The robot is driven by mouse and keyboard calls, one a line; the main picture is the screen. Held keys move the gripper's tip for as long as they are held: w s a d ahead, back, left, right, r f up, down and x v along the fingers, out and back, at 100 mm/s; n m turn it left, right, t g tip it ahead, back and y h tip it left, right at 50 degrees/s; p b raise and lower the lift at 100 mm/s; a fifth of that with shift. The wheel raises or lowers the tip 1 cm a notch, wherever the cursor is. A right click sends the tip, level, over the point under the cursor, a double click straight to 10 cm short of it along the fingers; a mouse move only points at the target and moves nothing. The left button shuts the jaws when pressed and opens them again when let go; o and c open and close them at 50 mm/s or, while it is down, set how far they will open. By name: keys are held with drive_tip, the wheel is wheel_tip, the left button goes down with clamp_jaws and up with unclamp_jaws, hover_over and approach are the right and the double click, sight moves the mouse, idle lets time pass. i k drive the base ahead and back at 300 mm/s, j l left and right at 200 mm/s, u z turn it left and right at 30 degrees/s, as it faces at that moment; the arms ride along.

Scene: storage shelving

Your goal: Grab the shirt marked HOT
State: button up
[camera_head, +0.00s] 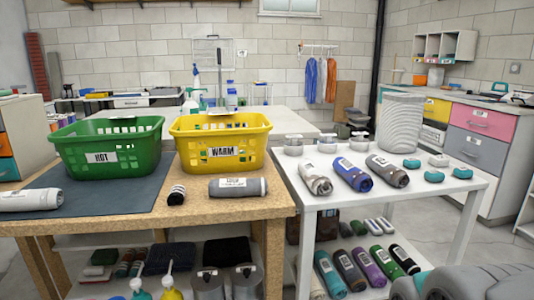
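Several rolled shirts with white labels show, but the labels are too small to read surely. A light grey roll (30,200) lies at the left on the dark mat. A grey roll (238,187) lies on the wooden table before the yellow basket. A beige roll (316,178), a blue roll (352,174) and a brown-grey roll (388,170) lie side by side on the white table. The word HOT reads on the label of the green basket (108,145), not clearly on any shirt. My gripper's fingers do not show; grey parts of my arm fill the lower right corner.
A ribbed white bin (400,122) and small teal items (434,176) stand on the white table. More rolls (376,264) and bottles sit on lower shelves.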

sight(51, 198)
drive_tip(key=u, duration=1.75)
